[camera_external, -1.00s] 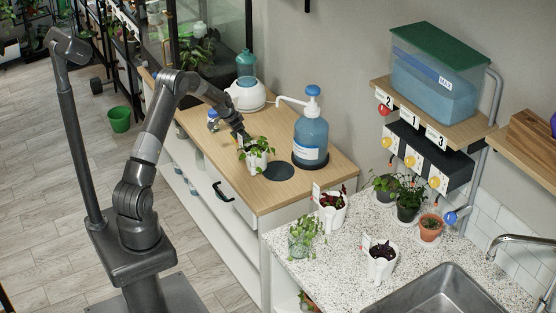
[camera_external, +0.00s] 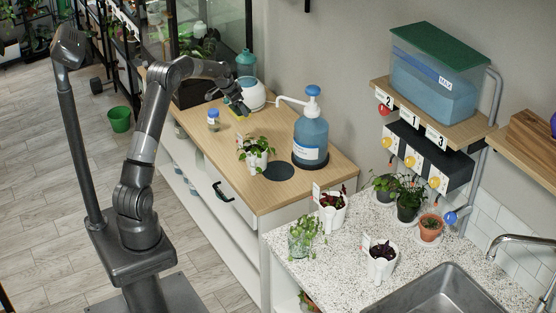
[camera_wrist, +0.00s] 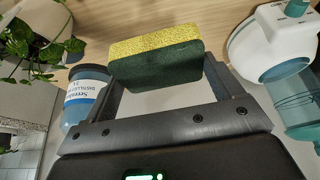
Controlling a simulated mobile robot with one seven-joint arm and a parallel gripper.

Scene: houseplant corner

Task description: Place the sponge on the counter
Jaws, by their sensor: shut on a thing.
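The sponge (camera_wrist: 155,62), yellow on one face and dark green on the other, sits between my fingertips in the wrist view. My gripper (camera_wrist: 165,78) is shut on it. In the external view my gripper (camera_external: 241,109) is over the far part of the wooden worktop (camera_external: 310,188), and only a little yellow of the sponge shows beneath it. I cannot tell whether the sponge touches the wood. A speckled counter (camera_external: 340,265) with a sink stands nearer, at the right.
A small blue-labelled jar (camera_external: 213,118) stands left of my gripper. A white-based teal bottle (camera_external: 247,92) is close behind it. A potted plant (camera_external: 256,153) and a blue pump bottle (camera_external: 311,138) stand nearer. Several pots occupy the speckled counter.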

